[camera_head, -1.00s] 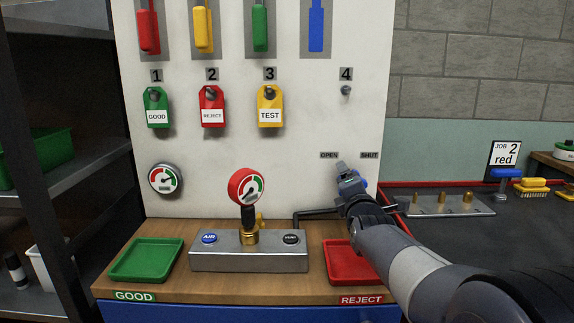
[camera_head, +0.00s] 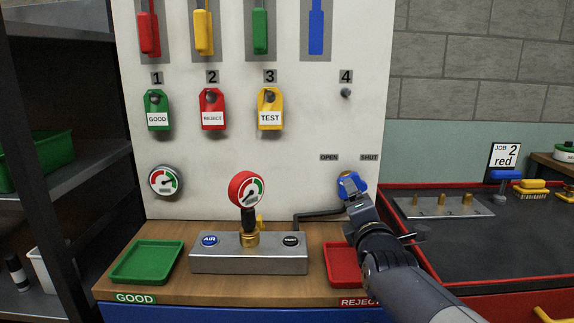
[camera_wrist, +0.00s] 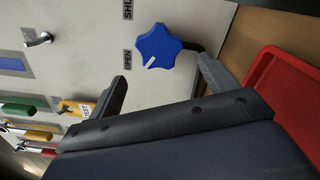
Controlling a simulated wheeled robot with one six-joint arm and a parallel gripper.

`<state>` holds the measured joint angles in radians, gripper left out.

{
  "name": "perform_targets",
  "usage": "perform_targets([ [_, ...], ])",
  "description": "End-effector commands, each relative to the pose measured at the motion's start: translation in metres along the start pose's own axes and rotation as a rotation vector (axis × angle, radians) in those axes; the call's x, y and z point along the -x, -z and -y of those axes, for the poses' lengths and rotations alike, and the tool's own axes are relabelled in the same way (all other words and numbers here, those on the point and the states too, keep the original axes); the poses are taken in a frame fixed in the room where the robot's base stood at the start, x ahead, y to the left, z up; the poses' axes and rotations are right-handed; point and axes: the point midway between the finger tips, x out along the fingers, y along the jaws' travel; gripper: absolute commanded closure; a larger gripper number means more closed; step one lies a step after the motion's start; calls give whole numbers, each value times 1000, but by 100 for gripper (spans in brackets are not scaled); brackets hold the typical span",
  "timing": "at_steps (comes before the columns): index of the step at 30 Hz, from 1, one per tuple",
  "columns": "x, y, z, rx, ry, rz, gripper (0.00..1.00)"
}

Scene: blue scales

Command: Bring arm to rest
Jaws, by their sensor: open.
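My gripper (camera_wrist: 165,85) is open in the wrist view, with nothing between its fingers. In the head view my gripper (camera_head: 353,188) is in front of the lower right of the white panel (camera_head: 230,160) and hides part of a blue star-shaped knob (camera_head: 360,182). The wrist view shows the whole knob (camera_wrist: 158,46) just beyond the fingertips, with a gap between. Its white mark points toward the OPEN label (camera_wrist: 128,60). The SHUT label (camera_wrist: 128,10) is beside it.
A red gauge (camera_head: 246,189) stands on a metal block (camera_head: 250,262) left of my arm. A red tray (camera_head: 342,266) lies below my gripper, and a green tray (camera_head: 147,261) is at left. Tags GOOD, REJECT and TEST hang on hooks 1 to 3; hook 4 (camera_head: 346,92) is bare.

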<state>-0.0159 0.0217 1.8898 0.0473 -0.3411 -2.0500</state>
Motion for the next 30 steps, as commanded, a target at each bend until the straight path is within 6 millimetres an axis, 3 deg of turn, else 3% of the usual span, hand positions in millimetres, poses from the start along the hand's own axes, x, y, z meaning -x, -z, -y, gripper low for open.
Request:
perform_targets([
  [3,20,0,-1,0,-2,1,19],
  [23,-93,1,2,-1,2,-1,19],
  [30,-92,-1,-2,-196,0,0,19],
])
